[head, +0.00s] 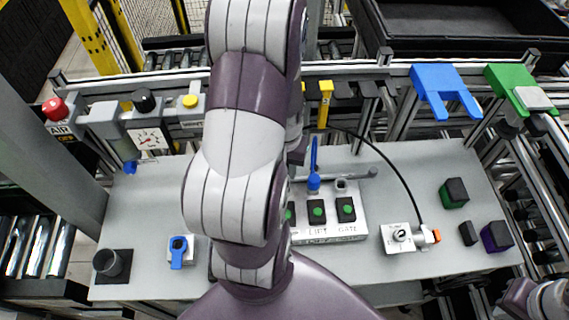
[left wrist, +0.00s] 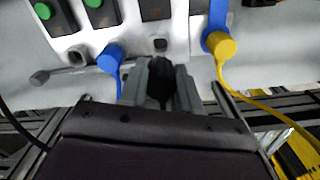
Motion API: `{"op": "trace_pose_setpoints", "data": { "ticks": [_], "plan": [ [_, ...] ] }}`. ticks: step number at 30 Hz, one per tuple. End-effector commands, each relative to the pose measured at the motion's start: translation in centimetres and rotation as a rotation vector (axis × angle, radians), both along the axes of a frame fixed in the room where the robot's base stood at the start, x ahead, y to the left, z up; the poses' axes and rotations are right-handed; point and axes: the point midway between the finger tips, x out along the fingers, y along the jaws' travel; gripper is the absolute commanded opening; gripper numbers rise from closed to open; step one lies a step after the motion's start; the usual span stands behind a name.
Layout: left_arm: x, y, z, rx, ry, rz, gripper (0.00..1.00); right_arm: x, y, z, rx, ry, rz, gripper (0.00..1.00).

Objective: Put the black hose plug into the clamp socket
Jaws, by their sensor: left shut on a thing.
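My left gripper (left wrist: 160,86) is shut on the black hose plug (left wrist: 160,78), seen between its fingers in the left wrist view. A dark, empty socket (left wrist: 160,45) on the panel lies just beyond the plug tip. It appears to be the clamp socket, though no label for it is readable. The plug seems apart from it. In the head view my left arm hides this gripper, the plug and that part of the panel. My right gripper (head: 540,302) is partly in view at the bottom right corner, and its fingers are unclear.
A blue plug (left wrist: 110,60) sits beside the empty socket, and a yellow plug (left wrist: 220,46) is on its other side. The valve panel (head: 328,232) has several green buttons. A black cable runs to a small white box (head: 398,240). Coloured blocks stand at the right.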

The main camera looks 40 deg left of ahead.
Motion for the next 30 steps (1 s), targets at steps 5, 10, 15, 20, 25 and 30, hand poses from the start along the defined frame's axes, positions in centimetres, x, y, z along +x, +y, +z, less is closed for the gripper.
{"op": "trace_pose_setpoints", "data": {
  "ticks": [5,10,15,20,25,30],
  "plan": [
    [0.0,0.0,-1.8,-0.001,0.001,0.000,0.02,0.0,0.0,-1.4,0.000,0.000,0.000,0.00],
    [0.0,0.0,-3.2,-0.001,0.001,0.000,0.02,0.0,0.0,-2.4,0.000,0.000,0.000,0.00],
    [0.0,0.0,-3.7,-0.001,0.001,0.000,0.02,0.0,0.0,-2.7,0.000,0.000,0.000,0.00],
    [0.0,0.0,-3.6,-0.001,0.001,0.000,0.02,0.0,0.0,-2.6,0.000,0.000,0.000,0.00],
    [0.0,0.0,-3.6,0.000,0.000,0.000,0.02,0.0,0.0,-2.6,0.000,0.000,0.000,0.00],
    [0.0,0.0,-3.6,-0.001,0.001,0.000,0.02,0.0,0.0,-2.5,0.000,0.000,0.000,0.00]
  ]
}}
